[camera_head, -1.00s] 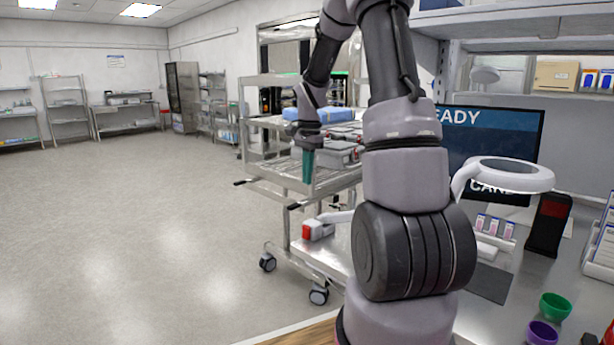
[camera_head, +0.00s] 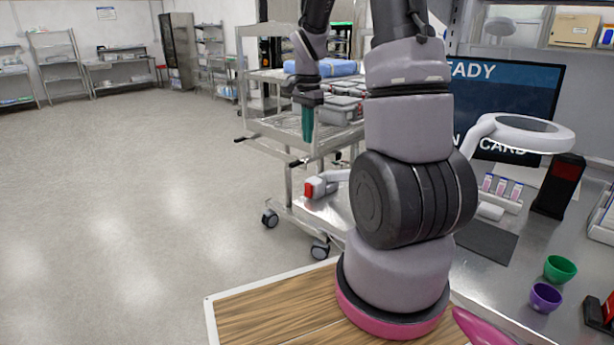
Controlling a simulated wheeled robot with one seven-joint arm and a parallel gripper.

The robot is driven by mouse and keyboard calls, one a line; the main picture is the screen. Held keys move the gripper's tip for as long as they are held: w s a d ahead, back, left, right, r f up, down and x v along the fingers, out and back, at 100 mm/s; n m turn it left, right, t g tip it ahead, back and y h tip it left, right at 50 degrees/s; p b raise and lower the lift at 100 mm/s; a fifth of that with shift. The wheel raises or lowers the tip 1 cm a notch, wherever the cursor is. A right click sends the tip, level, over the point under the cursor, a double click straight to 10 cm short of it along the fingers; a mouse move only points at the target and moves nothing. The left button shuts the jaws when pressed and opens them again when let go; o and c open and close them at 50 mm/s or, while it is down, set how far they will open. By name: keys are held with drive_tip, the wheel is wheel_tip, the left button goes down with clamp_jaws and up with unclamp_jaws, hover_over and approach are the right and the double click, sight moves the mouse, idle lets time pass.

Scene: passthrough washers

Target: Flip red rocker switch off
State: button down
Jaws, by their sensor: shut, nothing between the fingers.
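My gripper (camera_head: 307,123), with teal fingers pointing down, is shut and empty. It hangs in front of the metal cart, left of my arm's big dark joint. A small white block with a red face (camera_head: 313,188) sits at the end of a white lamp arm, below my gripper in the picture and well apart from it. I cannot tell if this red face is the rocker switch, or its position. A black stand with a red panel (camera_head: 567,170) is on the counter at right. A black and red object (camera_head: 608,312) is cut off at the right edge.
A metal cart (camera_head: 275,130) carries grey trays and a blue bundle. The counter (camera_head: 470,275) holds a ring lamp (camera_head: 521,133), a screen (camera_head: 505,95), a green bowl (camera_head: 559,268) and a purple bowl (camera_head: 545,297). Open floor (camera_head: 130,210) lies at left.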

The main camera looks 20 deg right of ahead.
sight(307, 185)
wheel_tip(307, 185, down, 14)
drive_tip(key=shift+a+r, duration=0.1)
drive_tip(key=shift+r, duration=0.15)
drive_tip(key=shift+s+a, duration=0.1)
